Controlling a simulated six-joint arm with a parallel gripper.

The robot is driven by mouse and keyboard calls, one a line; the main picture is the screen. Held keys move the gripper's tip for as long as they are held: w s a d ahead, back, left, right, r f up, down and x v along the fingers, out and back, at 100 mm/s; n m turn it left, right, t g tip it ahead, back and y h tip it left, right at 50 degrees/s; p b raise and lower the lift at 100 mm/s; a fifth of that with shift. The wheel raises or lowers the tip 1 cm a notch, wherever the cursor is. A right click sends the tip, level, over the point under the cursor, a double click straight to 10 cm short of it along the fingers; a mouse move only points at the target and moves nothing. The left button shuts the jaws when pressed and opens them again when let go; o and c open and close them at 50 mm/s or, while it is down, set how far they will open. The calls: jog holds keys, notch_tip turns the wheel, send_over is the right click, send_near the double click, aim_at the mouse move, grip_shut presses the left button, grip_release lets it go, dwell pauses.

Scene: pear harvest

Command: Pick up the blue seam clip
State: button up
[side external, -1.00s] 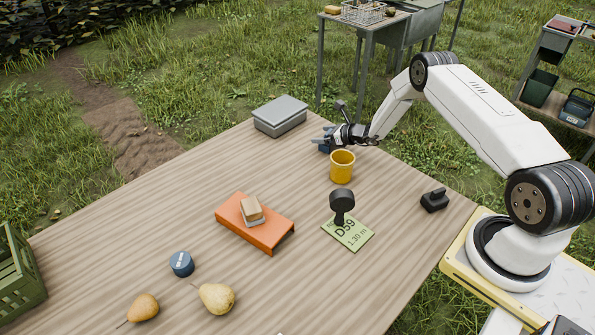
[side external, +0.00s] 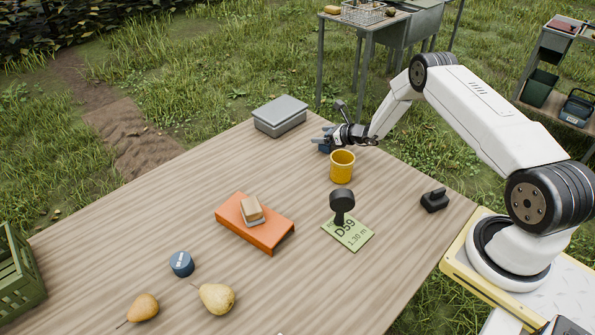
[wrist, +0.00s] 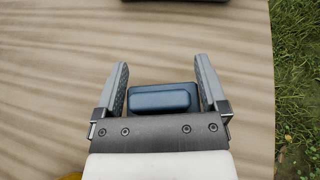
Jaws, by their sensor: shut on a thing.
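The blue seam clip (wrist: 163,99) is a small, dark blue block with rounded edges, lying between my two fingers in the wrist view. My gripper (wrist: 161,63) is shut on it, with one grey finger on each side. In the side external view my gripper (side external: 325,141) is low at the far edge of the table, and only a small bit of the clip (side external: 324,149) shows beneath the fingers. The clip's underside is hidden, so I cannot tell whether it touches the table.
A yellow mug (side external: 342,167) stands close in front of my gripper. A grey lidded box (side external: 280,119) is to its left. An orange case (side external: 262,230) with a brush, a green card (side external: 352,236), a blue tin (side external: 181,264) and two pears (side external: 217,298) lie nearer. The table's middle-left is clear.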

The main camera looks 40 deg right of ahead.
jog(key=shift+r, duration=0.1)
jog(key=shift+r, duration=0.75)
jog(key=s+a+r, duration=0.4)
jog(key=s+r, duration=0.7)
jog(key=s, duration=0.2)
jog(key=shift+s+a+r, duration=0.15)
jog(key=shift+s, duration=0.05)
jog(key=shift+r, duration=0.1)
dwell(0.3)
